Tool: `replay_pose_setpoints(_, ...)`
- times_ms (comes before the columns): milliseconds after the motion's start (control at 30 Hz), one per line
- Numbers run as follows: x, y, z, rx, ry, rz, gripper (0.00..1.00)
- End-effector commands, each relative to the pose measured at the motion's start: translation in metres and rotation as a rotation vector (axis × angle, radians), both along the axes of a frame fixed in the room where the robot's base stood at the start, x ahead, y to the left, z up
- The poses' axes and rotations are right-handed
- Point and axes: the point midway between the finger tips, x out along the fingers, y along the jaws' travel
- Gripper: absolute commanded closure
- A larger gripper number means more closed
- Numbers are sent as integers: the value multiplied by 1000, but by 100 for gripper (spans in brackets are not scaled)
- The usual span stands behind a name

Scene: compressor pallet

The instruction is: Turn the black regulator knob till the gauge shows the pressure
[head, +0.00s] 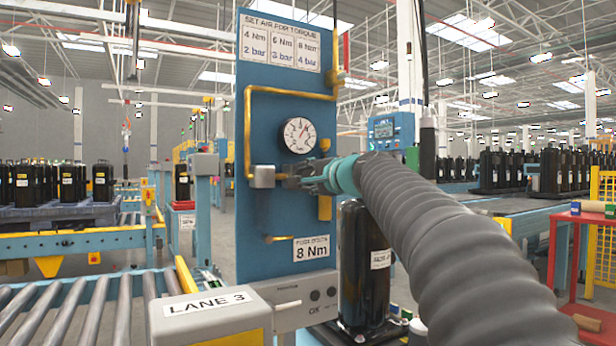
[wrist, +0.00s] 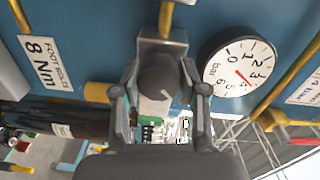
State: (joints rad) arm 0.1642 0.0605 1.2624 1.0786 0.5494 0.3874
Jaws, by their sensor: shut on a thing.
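The black regulator knob (wrist: 158,78) sits between the two fingers of my gripper (wrist: 160,92) in the wrist view, and they are shut on it. In the head view my gripper (head: 294,180) reaches the regulator body (head: 263,176) from the right and hides the knob. The round white gauge (head: 299,135) is on the blue panel above the gripper. It also shows in the wrist view (wrist: 238,68), turned on its side, marked in bar. Its red needle appears to point near 4, but the exact reading is hard to tell.
A card (head: 281,40) on the panel pairs 4 Nm with 2 bar, 6 Nm with 3 bar, 8 Nm with 4 bar. A lower label (head: 311,249) reads 8 Nm. A brass pipe (head: 247,120) runs beside the gauge. A black compressor (head: 362,262) stands below my arm.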

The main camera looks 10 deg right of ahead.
Motion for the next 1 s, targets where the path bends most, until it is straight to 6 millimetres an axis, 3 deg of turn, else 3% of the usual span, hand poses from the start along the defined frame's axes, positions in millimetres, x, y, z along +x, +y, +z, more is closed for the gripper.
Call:
replay_pose_setpoints(333, 0, 0, -2, 0, 2, 1, 92)
replay_pose_setpoints(367, 0, 0, -2, 0, 2, 1, 50)
replay_pose_setpoints(433, 0, 0, -2, 0, 2, 1, 32)
replay_pose_setpoints(767, -1, 0, 0, 0, 1, 0, 32)
replay_pose_setpoints(1000, -25, -9, 2, 0, 0, -2, 32)
